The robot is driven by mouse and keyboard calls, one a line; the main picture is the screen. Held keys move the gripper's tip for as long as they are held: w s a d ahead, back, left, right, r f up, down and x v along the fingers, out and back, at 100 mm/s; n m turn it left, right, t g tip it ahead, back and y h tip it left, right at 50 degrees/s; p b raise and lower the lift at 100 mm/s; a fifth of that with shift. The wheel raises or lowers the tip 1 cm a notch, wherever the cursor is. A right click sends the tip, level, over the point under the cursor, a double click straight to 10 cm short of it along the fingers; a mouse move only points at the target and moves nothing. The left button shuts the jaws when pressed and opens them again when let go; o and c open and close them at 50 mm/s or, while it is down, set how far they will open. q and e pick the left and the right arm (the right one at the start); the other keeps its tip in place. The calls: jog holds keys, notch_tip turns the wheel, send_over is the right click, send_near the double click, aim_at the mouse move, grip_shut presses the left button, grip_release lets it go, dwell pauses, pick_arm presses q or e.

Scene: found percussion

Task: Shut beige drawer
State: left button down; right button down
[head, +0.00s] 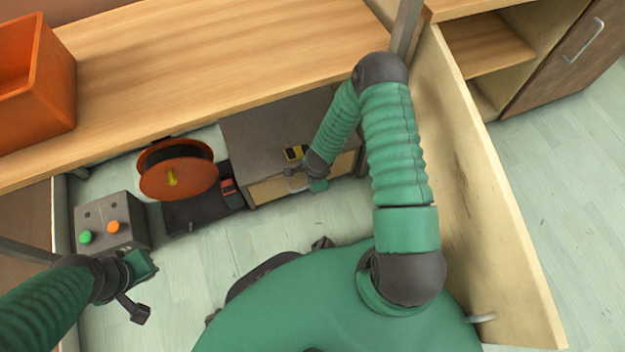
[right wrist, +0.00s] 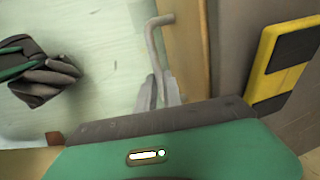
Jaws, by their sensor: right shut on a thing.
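The beige drawer (head: 270,190) is in the low grey cabinet (head: 260,130) under the wooden table. Its front looks close to flush with the cabinet; I cannot tell whether a small gap is left. It also shows in the right wrist view (right wrist: 185,40), with a grey bar handle (right wrist: 154,45). My right gripper (head: 298,182) is at the drawer front. In the right wrist view its fingers (right wrist: 158,92) are shut on the lower part of the handle. My left gripper (head: 145,285) is away from the drawer, at the lower left, and its finger opening is unclear.
A yellow and black object (head: 295,153) lies on the cabinet top near the front edge. An orange reel (head: 190,180) and a grey button box (head: 110,225) stand to the left. An open wooden door panel (head: 480,190) is at right. An orange bin (head: 35,85) sits on the table.

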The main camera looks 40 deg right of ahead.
jog(key=shift+w+a+r, duration=0.1)
jog(key=shift+w+r, duration=0.05)
jog(key=shift+w, duration=0.15)
jog(key=c, duration=1.5)
grip_release()
jog(key=shift+s, duration=0.1)
jog(key=shift+r, duration=0.3)
jog(key=s+r+p, duration=0.3)
jog(key=r+p, duration=0.6)
jog(key=r, duration=0.6)
jog(key=shift+a+r+p, duration=0.3)
jog(key=shift+r+p, duration=0.05)
jog(key=shift+p, duration=0.05)
